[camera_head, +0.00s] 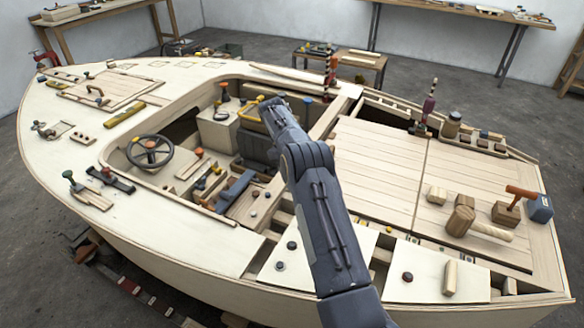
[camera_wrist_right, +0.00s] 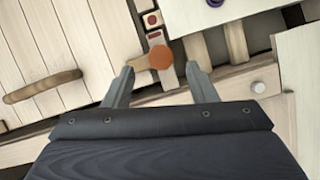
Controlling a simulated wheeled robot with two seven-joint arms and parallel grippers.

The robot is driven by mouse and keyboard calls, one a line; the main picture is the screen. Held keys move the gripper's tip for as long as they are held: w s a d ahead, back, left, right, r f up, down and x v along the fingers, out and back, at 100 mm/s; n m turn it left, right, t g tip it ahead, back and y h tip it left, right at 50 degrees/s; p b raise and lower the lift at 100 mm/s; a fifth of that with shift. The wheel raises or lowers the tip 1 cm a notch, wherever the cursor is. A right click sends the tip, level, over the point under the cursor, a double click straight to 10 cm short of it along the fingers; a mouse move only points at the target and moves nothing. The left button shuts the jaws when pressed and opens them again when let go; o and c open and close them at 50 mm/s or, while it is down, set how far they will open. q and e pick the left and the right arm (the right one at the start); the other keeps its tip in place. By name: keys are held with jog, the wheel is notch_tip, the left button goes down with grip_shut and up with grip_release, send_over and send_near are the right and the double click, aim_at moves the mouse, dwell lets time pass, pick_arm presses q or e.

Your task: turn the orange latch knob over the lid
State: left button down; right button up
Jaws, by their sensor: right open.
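The orange latch knob (camera_wrist_right: 160,57) shows in the right wrist view, a round orange top on a short tan wooden bar (camera_wrist_right: 138,61). The bar points left to the edge of the plank lid (camera_wrist_right: 75,42); I cannot tell how far it overlaps the lid. My right gripper (camera_wrist_right: 160,69) is open, with one finger on each side of the knob; both fingers look apart from it. In the head view my right arm runs up the middle and I cannot make out its fingers or this knob. My left gripper is not in view.
A wooden bar handle (camera_wrist_right: 42,87) lies across the plank lid. The head view shows a steering wheel (camera_head: 150,150), a wooden mallet (camera_head: 478,222) and a blue block (camera_head: 540,208) on the hull.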

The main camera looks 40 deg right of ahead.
jog(key=shift+p+v, duration=0.3)
jog(key=shift+v, duration=1.55)
jog(key=s+a+r+m+t+y, duration=0.1)
jog(key=s+a+r+t, duration=0.25)
jog(key=s+r, duration=0.45)
jog(key=s+a+r+m+t+y, duration=0.2)
jog(key=s+a+r, duration=0.3)
jog(key=r, duration=0.4)
jog(key=s+a+f+t+y, duration=0.1)
jog(key=s+a+f+t, duration=0.1)
jog(key=s+a, duration=0.6)
jog(key=s+a+f+m+t, duration=0.1)
jog(key=s+a+f+t, duration=0.1)
jog(key=s+a, duration=0.6)
jog(key=s+f, duration=0.1)
jog(key=s, duration=0.4)
jog(key=shift+s+f+m+y, duration=0.3)
jog(key=shift+s+y, duration=0.05)
jog(key=shift+y, duration=0.05)
